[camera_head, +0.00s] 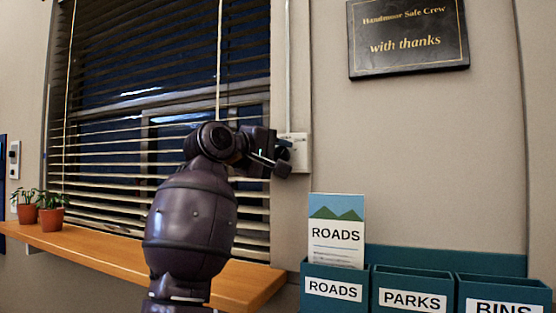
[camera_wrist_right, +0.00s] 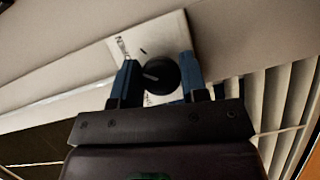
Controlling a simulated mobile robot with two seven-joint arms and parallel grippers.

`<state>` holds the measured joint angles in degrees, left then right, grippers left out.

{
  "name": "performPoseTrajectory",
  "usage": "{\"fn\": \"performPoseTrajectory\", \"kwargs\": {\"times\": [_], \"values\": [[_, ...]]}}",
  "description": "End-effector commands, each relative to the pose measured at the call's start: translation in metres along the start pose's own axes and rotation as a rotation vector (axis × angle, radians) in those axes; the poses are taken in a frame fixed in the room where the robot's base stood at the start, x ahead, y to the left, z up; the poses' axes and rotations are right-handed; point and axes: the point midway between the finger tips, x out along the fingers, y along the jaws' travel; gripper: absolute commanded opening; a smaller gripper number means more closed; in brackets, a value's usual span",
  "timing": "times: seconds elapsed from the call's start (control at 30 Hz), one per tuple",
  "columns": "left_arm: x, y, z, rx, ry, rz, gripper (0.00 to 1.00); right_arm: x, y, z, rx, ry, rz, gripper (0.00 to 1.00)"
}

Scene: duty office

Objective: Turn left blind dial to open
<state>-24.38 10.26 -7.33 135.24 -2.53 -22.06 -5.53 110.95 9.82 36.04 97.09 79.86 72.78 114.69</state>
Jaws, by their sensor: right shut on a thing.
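A round black dial (camera_wrist_right: 160,77) with a pale pointer line sits on a white wall plate (camera_wrist_right: 165,36) in the right wrist view. Part of a printed word shows on the plate. My right gripper (camera_wrist_right: 159,84) has one blue finger on each side of the dial and is shut on it. In the head view my right gripper (camera_head: 277,160) is at the white plate (camera_head: 300,150) right of the window blind (camera_head: 110,130), hiding the dial there. The blind's slats show dark window glass between them. My left gripper is not in view.
A wooden sill (camera_head: 100,250) runs under the blind, with two potted plants (camera_head: 50,215) at its left end. Teal bins (camera_head: 412,290) labelled ROADS, PARKS and BINS stand at the lower right. A black plaque (camera_head: 408,38) hangs above. The wall between is bare.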

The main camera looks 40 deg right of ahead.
Motion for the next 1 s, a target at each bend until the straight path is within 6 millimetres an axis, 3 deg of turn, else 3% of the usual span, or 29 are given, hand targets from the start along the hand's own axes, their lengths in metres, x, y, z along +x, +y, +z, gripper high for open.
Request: {"fn": "performPoseTrajectory", "kwargs": {"times": [0.5, 1.0], "values": [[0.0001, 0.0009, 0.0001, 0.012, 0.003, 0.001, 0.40, -0.0001, -0.0014, -0.0006, 0.297, 0.001, -0.125, 0.16], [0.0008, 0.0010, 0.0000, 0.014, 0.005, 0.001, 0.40, -0.0002, -0.0005, -0.0004, 0.348, 0.001, -0.145, 0.17]]}}
